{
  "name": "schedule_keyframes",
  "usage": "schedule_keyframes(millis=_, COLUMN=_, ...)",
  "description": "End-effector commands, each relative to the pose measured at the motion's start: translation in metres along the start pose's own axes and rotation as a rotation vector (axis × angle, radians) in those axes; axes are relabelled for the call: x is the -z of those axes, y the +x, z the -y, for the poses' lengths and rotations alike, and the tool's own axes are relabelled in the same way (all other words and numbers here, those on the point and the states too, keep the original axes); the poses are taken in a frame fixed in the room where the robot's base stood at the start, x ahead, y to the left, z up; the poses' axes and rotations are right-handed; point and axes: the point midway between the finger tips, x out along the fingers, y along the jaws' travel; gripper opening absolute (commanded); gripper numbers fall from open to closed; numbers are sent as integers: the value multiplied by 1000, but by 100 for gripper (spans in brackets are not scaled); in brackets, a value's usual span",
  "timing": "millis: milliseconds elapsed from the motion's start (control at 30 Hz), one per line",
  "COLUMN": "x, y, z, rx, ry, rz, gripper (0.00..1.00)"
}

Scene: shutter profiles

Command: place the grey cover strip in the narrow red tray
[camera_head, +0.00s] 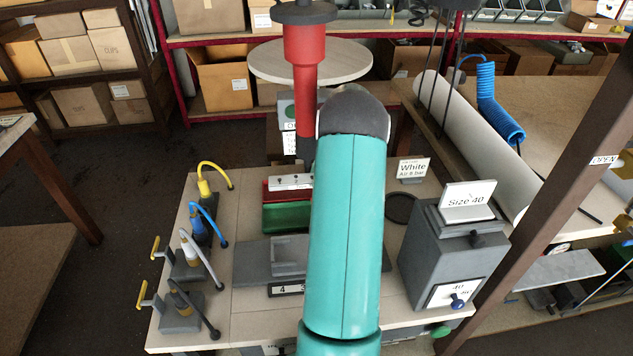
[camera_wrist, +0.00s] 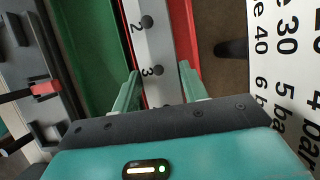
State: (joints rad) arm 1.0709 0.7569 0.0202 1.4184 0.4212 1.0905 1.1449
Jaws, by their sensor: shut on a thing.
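The grey cover strip (camera_wrist: 152,45), with dark holes and the numbers 2 and 3, runs between my gripper's pale green fingers (camera_wrist: 160,88) in the wrist view. My gripper is shut on it. The narrow red tray (camera_wrist: 187,30) shows as red edges along both sides of the strip. In the head view the strip (camera_head: 290,182) lies along or just over the red tray (camera_head: 268,194) at the back of the bench. I cannot tell whether it touches the tray floor. My arm hides their right ends, and the gripper is hidden in that view.
A green tray (camera_head: 287,217) sits directly in front of the red one. A grey fixture (camera_head: 290,252) stands nearer. Several hose fittings (camera_head: 190,250) line the left, and a grey box marked Size 40 (camera_head: 455,255) stands right. A white printed sign (camera_wrist: 285,70) is close to the gripper.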

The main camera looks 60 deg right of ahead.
Motion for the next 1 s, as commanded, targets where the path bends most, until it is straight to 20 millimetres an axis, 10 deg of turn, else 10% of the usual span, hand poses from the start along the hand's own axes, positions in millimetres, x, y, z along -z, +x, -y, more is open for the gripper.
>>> schedule_keyframes(millis=733, x=16, y=39, z=9, rx=1, ry=-1, rz=0, gripper=9)
schedule_keyframes(millis=767, x=17, y=39, z=8, rx=0, ry=0, rz=-1, gripper=47)
schedule_keyframes(millis=1000, x=17, y=39, z=8, rx=0, ry=0, rz=-1, gripper=52)
